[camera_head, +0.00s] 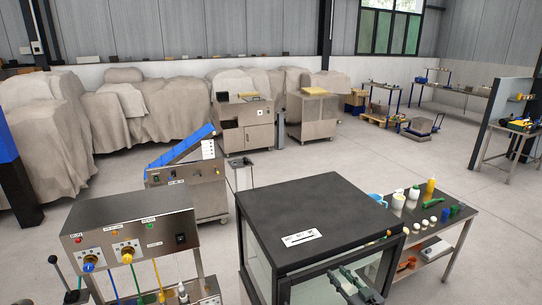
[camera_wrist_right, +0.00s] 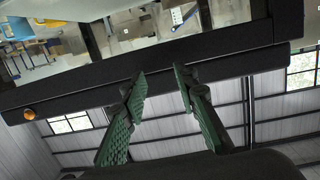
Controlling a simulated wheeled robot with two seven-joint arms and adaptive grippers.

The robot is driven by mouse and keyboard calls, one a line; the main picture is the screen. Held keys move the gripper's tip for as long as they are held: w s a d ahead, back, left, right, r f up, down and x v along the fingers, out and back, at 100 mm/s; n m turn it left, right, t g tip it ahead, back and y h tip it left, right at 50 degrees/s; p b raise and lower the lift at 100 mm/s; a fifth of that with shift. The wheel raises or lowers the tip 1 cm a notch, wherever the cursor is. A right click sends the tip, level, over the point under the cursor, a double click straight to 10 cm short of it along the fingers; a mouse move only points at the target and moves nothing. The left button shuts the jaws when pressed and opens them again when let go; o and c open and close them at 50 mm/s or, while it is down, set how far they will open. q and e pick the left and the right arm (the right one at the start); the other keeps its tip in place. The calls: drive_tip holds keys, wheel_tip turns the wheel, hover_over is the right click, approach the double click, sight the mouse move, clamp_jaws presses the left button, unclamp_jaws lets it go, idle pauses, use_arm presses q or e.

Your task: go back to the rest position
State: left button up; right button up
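My right gripper (camera_head: 350,282) shows at the bottom of the head view, in front of the glass-walled machine (camera_head: 310,205) with the black top. In the right wrist view the two green-padded fingers (camera_wrist_right: 160,80) stand apart with nothing between them, so it is open and empty. Behind the fingertips runs the black frame (camera_wrist_right: 200,75) of a glass-sided machine with an orange knob (camera_wrist_right: 29,114). I cannot tell how far the fingers are from the frame. My left gripper is not in view.
A steel control box (camera_head: 135,240) with knobs and coloured cables stands at the left front. A side table (camera_head: 445,228) holds bottles and small items at the right. A blue-belted machine (camera_head: 185,165) and steel cabinets (camera_head: 245,125) stand behind. Open grey floor lies at the right.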

drive_tip(key=s+d+f+m+g+h, duration=0.1)
drive_tip(key=s+d+f+g+h, duration=0.2)
drive_tip(key=s+f, duration=0.9)
drive_tip(key=s+d+f+m+g+h, duration=0.1)
drive_tip(key=s+d+f+g+h, duration=0.3)
drive_tip(key=s+f, duration=0.9)
drive_tip(key=s+d+f+m+g+y, duration=0.1)
drive_tip(key=s+g, duration=0.2)
drive_tip(key=s, duration=0.6)
drive_tip(key=s+f+g, duration=0.2)
drive_tip(key=s, duration=0.8)
wheel_tip(320, 180, down, 31)
drive_tip(key=g+b, duration=0.1)
drive_tip(key=b, duration=0.4)
use_arm(q)
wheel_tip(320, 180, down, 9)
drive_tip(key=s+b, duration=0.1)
drive_tip(key=b, duration=0.3)
use_arm(e)
drive_tip(key=s+a+f+n+g+y, duration=0.1)
drive_tip(key=s+f, duration=1.9)
drive_tip(key=f, duration=0.4)
drive_tip(key=shift+s+g, duration=0.3)
drive_tip(key=shift+s, duration=0.1)
drive_tip(key=shift+f, duration=0.1)
